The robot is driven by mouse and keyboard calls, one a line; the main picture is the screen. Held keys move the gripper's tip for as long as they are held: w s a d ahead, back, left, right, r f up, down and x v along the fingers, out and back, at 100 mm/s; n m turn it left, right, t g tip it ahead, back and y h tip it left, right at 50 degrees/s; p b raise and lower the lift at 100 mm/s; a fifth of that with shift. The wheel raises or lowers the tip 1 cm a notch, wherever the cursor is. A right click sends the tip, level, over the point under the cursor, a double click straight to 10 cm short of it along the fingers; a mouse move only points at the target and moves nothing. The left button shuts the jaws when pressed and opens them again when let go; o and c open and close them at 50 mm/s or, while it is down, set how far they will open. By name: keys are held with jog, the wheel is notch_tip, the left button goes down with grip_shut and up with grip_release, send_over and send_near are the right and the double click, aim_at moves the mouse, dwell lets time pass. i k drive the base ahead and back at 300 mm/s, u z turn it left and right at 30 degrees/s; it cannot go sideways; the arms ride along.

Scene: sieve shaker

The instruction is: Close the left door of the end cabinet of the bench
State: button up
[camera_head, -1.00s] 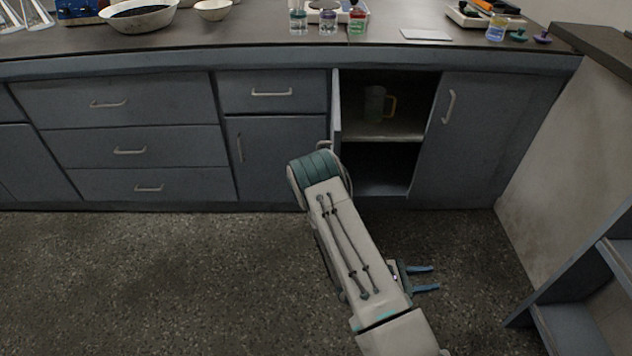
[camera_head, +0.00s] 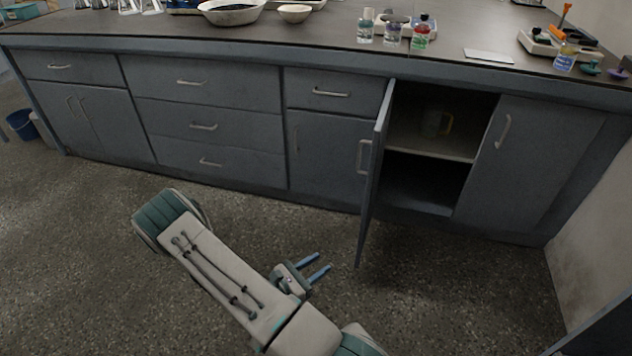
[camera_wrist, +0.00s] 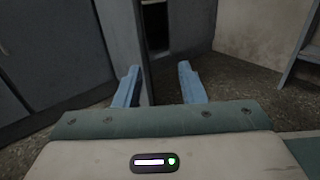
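The left door (camera_head: 373,175) of the end cabinet is a blue-grey panel with a pale handle (camera_head: 364,157), swung wide open and jutting out over the floor. The cabinet's opening (camera_head: 430,155) shows a shelf and a dark lower space. My gripper (camera_head: 323,262) is open and empty, low over the floor to the left of the door in the head view. In the wrist view the door (camera_wrist: 122,35) stands ahead of the fingers (camera_wrist: 160,75), its edge lining up just right of the left finger. I see no contact there.
The right door (camera_head: 530,155) of the cabinet is closed. A jug (camera_head: 437,123) stands on the inner shelf. Bottles (camera_head: 393,32) and bowls stand on the bench top. A wall (camera_head: 590,225) and a blue-framed shelf (camera_head: 595,325) bound the right side. The floor (camera_head: 110,260) at left is clear.

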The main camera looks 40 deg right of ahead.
aim_at(378, 144)
jog(key=u, duration=0.4)
jog(key=i, duration=1.9)
jog(key=z, duration=2.2)
jog(key=i, duration=0.5)
jog(key=z, duration=0.05)
